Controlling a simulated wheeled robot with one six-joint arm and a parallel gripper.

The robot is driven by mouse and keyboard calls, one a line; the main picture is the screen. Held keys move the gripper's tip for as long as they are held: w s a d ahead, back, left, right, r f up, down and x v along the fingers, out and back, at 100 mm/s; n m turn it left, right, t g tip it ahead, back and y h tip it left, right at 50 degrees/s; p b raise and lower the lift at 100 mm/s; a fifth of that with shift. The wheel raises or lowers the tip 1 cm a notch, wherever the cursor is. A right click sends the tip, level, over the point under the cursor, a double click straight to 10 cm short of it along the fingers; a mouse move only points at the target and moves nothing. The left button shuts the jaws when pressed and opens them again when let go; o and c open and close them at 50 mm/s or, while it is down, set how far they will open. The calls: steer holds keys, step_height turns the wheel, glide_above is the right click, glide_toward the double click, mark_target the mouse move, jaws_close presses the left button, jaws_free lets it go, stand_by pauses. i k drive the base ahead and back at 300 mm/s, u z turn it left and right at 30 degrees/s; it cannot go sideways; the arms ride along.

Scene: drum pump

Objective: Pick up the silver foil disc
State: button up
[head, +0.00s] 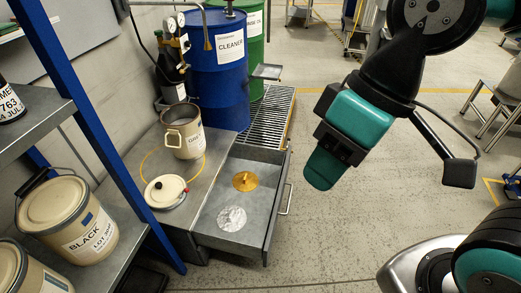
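The silver foil disc (232,218) is a crinkled, shiny round piece. It lies flat on the floor of an open grey metal drawer (269,227), in the part nearer the front of the picture. A gold disc (245,181) with a raised centre lies behind it in the same drawer, apart from it. My gripper (322,170), teal and black, hangs to the right of the drawer and above it in the picture, clear of the disc. Its fingers cannot be made out, so I cannot see whether it is open or shut.
A cream can (184,132) and a white lid (165,192) stand on the bench left of the drawer. Blue (219,85) and green drums stand behind, by a grating (262,115). A blue-post shelf with a BLACK can (70,222) is at left. Floor right of the drawer is open.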

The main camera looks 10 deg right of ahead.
mark_target(232, 218)
steer(key=u, duration=1.4)
steer(key=k, duration=0.6)
steer(key=z, duration=1.35)
